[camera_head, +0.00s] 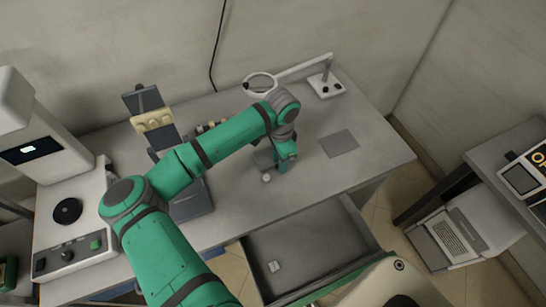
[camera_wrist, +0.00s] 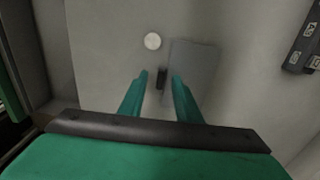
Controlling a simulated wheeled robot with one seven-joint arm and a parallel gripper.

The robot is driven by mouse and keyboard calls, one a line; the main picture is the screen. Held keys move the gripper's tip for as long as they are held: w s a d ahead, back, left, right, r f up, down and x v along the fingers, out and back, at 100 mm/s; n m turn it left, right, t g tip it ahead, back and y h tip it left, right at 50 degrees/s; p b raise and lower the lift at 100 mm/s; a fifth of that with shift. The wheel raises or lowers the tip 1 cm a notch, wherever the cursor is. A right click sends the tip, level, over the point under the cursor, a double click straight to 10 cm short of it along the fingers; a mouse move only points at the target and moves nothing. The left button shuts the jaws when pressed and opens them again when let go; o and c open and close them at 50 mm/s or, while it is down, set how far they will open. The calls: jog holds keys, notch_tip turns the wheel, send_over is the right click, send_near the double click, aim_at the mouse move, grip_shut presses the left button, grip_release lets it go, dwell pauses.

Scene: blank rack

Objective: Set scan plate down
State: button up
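A flat grey plate, which I take to be the scan plate, lies just past my fingertips in the wrist view (camera_wrist: 195,62). In the head view a grey patch beside my gripper (camera_head: 262,158) looks like it, partly hidden by my arm. My gripper (camera_head: 284,165) is low over the table (camera_head: 225,225). In the wrist view its green fingers (camera_wrist: 160,80) stand apart. A small dark upright piece (camera_wrist: 162,77) is between their tips, with a narrow gap seeming to show on each side. Whether it belongs to the plate is unclear. A white disc (camera_wrist: 152,41) lies beside the plate.
A dark grey square (camera_head: 338,143) lies flat on the table's right side. A magnifier lamp (camera_head: 326,83) stands behind it. A stand with a yellow part (camera_head: 152,120) and a white instrument (camera_head: 75,225) are at left. An open drawer (camera_head: 315,250) juts out in front.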

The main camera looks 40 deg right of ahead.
jog(key=shift+w, duration=0.1)
jog(key=c, duration=0.5)
jog(key=shift+s+d, duration=0.15)
jog(key=shift+s, duration=0.05)
grip_shut()
jog(key=shift+w+a+r, duration=0.1)
jog(key=shift+a, duration=0.15)
